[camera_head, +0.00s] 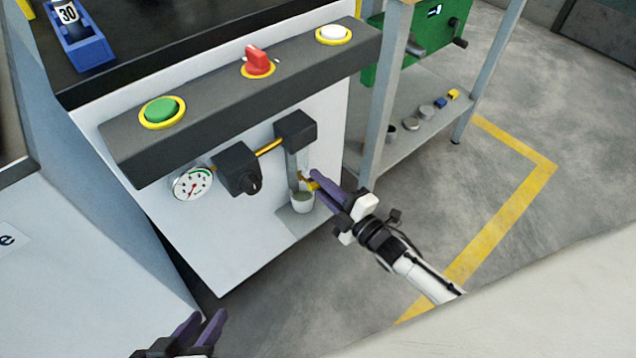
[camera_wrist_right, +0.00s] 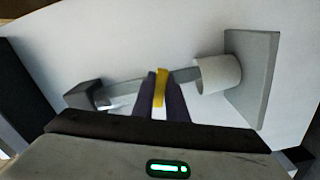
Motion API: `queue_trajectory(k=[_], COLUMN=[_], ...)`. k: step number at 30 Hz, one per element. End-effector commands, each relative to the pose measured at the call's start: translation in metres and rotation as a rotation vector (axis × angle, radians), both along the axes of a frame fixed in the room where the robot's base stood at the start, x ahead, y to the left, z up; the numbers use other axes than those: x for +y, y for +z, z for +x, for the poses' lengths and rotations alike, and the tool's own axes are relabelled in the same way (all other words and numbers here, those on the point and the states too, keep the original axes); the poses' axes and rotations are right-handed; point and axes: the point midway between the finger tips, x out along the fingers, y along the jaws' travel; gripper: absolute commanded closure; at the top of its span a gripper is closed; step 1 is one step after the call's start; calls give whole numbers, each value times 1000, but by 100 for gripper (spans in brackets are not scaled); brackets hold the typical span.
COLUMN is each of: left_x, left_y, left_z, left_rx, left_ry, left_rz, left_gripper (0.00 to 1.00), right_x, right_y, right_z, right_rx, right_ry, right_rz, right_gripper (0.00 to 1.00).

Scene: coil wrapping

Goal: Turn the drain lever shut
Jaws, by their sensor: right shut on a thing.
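The drain lever (camera_wrist_right: 160,88) is a small yellow bar on the clear filter bowl under a black block on the white machine panel. In the head view a bit of the yellow lever (camera_head: 306,184) shows beside the bowl (camera_head: 293,168). My right gripper (camera_head: 315,182) reaches in from the lower right; in the right wrist view its purple fingers (camera_wrist_right: 160,95) are shut on the yellow lever, one on each side. My left gripper (camera_head: 201,328) is at the bottom left, away from the panel, its two purple fingers apart and nothing between them.
A pale cup (camera_head: 302,202) stands on a grey bracket (camera_head: 298,224) just under the bowl. A round gauge (camera_head: 192,184) and a black regulator (camera_head: 237,168) are to the left. Green, red and white controls line the dark ledge (camera_head: 205,108) above. A bench (camera_head: 440,125) stands to the right.

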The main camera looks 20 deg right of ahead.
Motion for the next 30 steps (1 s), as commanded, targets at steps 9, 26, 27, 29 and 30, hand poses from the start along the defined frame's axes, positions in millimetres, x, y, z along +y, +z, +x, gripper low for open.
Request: queue_trajectory(k=[9,26,27,29,30], left_x=[1,1,1,1,1], left_y=[0,0,0,0,0], left_z=[-1,-1,-1,-1,-1], left_rx=[1,-2,-2,-2,-2], left_ry=[5,7,7,7,7], left_rz=[1,0,0,0,0], left_gripper=[69,69,69,69,69], right_x=[-1,-1,-1,-1,-1], right_y=[3,5,5,5,4], right_z=[-1,-1,-1,-1,-1], right_rx=[-60,-84,-84,-84,-84], right_ry=[1,1,1,1,1], right_rz=[-172,-241,-241,-240,-240], right_gripper=[100,100,100,100,100])
